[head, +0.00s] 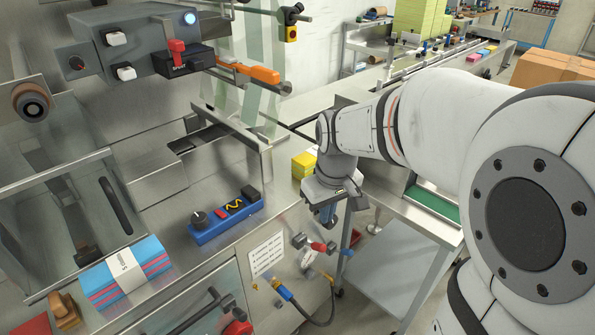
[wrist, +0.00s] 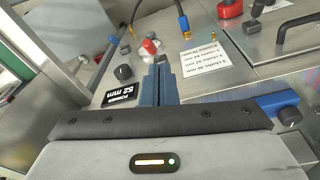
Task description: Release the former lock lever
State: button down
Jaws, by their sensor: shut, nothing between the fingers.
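The lever that I take for the former lock lever has a red grip (head: 320,246) and sits on the machine's front panel. In the wrist view the red grip (wrist: 149,46) shows just beyond and slightly left of my fingertips. My gripper (head: 328,216) points down, above and near the lever in the head view. Its blue-grey fingers (wrist: 160,70) are together and empty. I cannot tell whether the fingertips touch the lever. They hide part of its base.
A white instruction sheet (head: 266,254) and a hose with a blue fitting (head: 283,292) are on the same panel. A blue control box (head: 225,217) and a blue-and-pink cloth stack (head: 124,276) lie on the machine top. A metal side table (head: 385,275) stands to the right.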

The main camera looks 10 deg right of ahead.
jog(key=w+f+n+g, duration=0.1)
jog(key=w+f+n, duration=0.2)
jog(key=w, duration=0.7)
jog(key=shift+a+f+p, duration=0.2)
jog(key=shift+f+p, duration=0.25)
jog(key=shift+f, duration=0.1)
jog(key=shift+w, duration=0.1)
jog(key=p, duration=0.1)
send_over(312, 245)
jog(key=w, duration=0.2)
notch_tip(312, 245, down, 10)
jog(key=shift+s+r, duration=0.1)
jog(key=shift+s, duration=0.05)
jog(key=shift+s+d+f, duration=0.25)
jog(key=shift+f, duration=0.35)
jog(key=shift+s+d+f, duration=0.2)
jog(key=shift+s+f, duration=0.05)
jog(key=shift+f, duration=0.3)
jog(key=shift+s+d+f, duration=0.2)
jog(key=shift+s+f, duration=0.05)
jog(key=shift+f, duration=0.4)
